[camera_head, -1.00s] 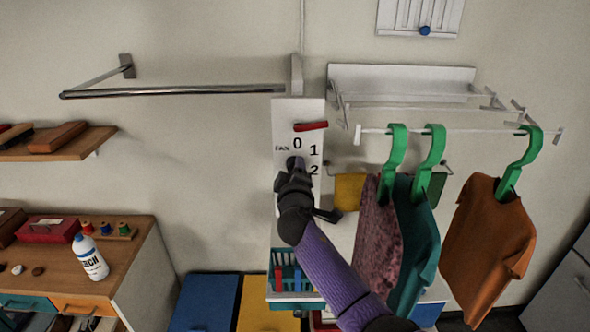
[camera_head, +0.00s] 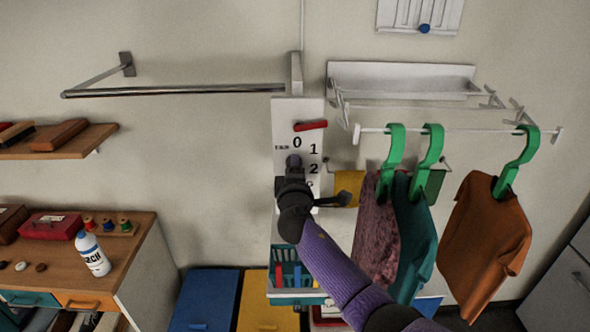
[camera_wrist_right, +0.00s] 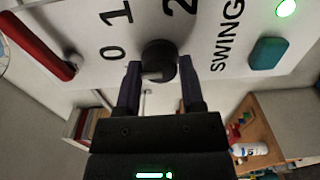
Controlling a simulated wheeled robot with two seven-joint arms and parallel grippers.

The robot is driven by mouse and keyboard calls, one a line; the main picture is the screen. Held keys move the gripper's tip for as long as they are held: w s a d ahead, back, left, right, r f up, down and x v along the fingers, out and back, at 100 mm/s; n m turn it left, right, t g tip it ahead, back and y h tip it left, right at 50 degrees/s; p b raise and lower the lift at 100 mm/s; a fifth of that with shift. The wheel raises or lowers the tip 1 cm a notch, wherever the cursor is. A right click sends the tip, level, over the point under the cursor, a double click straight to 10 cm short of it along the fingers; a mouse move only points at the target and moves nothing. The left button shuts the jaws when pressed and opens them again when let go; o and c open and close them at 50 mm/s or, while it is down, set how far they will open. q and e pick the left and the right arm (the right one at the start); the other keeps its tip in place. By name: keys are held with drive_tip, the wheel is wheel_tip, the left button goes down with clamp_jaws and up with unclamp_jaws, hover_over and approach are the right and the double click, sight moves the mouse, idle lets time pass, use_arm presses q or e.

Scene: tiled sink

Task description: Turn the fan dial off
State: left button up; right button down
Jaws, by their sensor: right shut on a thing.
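The fan panel (camera_head: 284,125) is a white plate on the wall with the marks 0, 1 and 2. The fan dial (camera_wrist_right: 159,60) is a dark round knob, seen in the right wrist view below the 1 and 2. My right gripper (camera_head: 294,165) reaches up to the panel and covers the dial in the head view. In the right wrist view its two fingers (camera_wrist_right: 160,80) are on either side of the dial, shut on it. Which mark the dial points to is hard to tell. My left gripper is out of view.
A red lever (camera_head: 311,126) is on the panel above the dial; it also shows in the right wrist view (camera_wrist_right: 38,45). A teal button (camera_wrist_right: 268,52) and green light (camera_wrist_right: 286,8) sit near SWING. Hanging clothes (camera_head: 488,235) are to the right, a teal basket (camera_head: 290,291) below.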

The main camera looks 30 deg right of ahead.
drive_tip(key=shift+c, duration=1)
unclamp_jaws()
drive_tip(key=shift+s, duration=0.1)
drive_tip(key=v, duration=0.9)
drive_tip(key=shift+s+a, duration=0.2)
drive_tip(key=shift+s, duration=0.15)
